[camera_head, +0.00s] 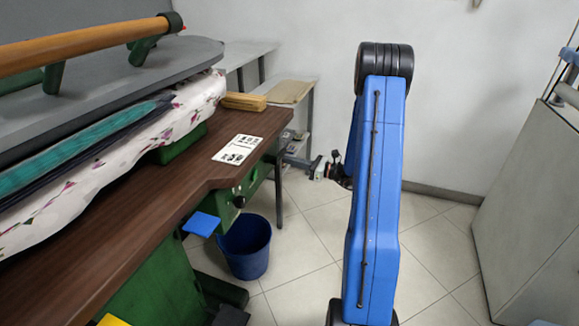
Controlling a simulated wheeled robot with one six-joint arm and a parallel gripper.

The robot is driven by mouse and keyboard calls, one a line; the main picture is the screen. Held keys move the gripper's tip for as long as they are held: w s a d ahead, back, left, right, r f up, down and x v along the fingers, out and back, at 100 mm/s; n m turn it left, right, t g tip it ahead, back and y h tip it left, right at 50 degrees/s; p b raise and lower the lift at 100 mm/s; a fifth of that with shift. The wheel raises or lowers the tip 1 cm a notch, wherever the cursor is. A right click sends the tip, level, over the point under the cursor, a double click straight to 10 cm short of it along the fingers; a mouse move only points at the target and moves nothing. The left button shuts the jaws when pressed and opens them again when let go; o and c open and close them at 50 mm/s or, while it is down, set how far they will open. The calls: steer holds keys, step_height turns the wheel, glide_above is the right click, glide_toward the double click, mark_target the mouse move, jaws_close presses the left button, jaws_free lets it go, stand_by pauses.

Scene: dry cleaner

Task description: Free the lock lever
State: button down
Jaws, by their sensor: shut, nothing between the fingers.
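A dark grey bar (299,161), which looks like the lock lever, sticks out to the right from under the right end of the brown press table (165,190). My gripper (325,169) is small and dark in this view, left of my blue arm. It is shut and empty, at or close to the bar's right end. I cannot tell whether they touch. The wrist is partly hidden behind the blue arm link.
A green housing with a black knob (238,201) is under the table edge. A blue pedal-like plate (201,223) and a blue bucket (245,247) are below. Shelves (290,92) stand behind. A grey cabinet (530,200) is at right. Tiled floor between is clear.

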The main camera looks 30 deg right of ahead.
mark_target(287, 150)
steer(key=r+n, duration=0.1)
steer(key=n, duration=0.1)
steer(key=r+n, duration=0.1)
steer(key=n, duration=0.1)
steer(key=r+n, duration=0.1)
steer(key=shift+w+d+r+n, duration=0.25)
steer(key=shift+d+n, duration=0.1)
steer(key=shift+n, duration=0.05)
steer(key=r+n, duration=0.2)
steer(key=shift+s+a+r+n+g, duration=0.1)
steer(key=shift+s+a+n+g, duration=0.1)
steer(key=shift+n+g, duration=0.15)
steer(key=shift+r, duration=0.15)
steer(key=shift+w, duration=0.1)
steer(key=d+f, duration=0.1)
steer(key=w+d+f, duration=0.1)
steer(key=f, duration=0.1)
steer(key=shift+d+f, duration=0.25)
steer(key=shift+d, duration=0.1)
steer(key=v, duration=1)
